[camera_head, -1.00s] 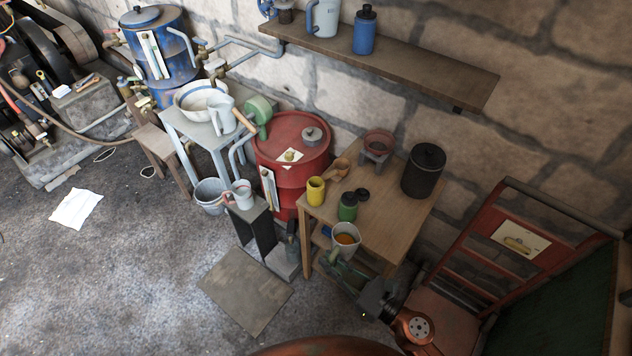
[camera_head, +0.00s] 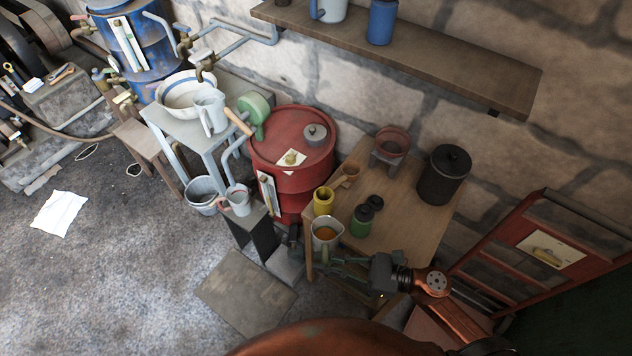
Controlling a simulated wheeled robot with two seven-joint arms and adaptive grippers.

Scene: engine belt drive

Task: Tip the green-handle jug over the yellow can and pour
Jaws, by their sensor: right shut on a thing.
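The jug (camera_head: 326,235) is pale, with a pouring lip and amber liquid inside. It is at the front left edge of the wooden table, just in front of the yellow can (camera_head: 324,202) in the picture. It looks near upright, and I see no stream of liquid. The yellow can stands upright and open at the table's left corner. My right gripper (camera_head: 340,262) comes from the right and is shut on the jug's green handle, which the fingers mostly hide. My left gripper is out of view.
A green jar (camera_head: 362,220) with a dark lid stands close right of the jug. A wooden scoop (camera_head: 348,175) lies behind the can. A red drum (camera_head: 290,150) stands left of the table (camera_head: 405,215). A black canister (camera_head: 444,175) stands at the table's right.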

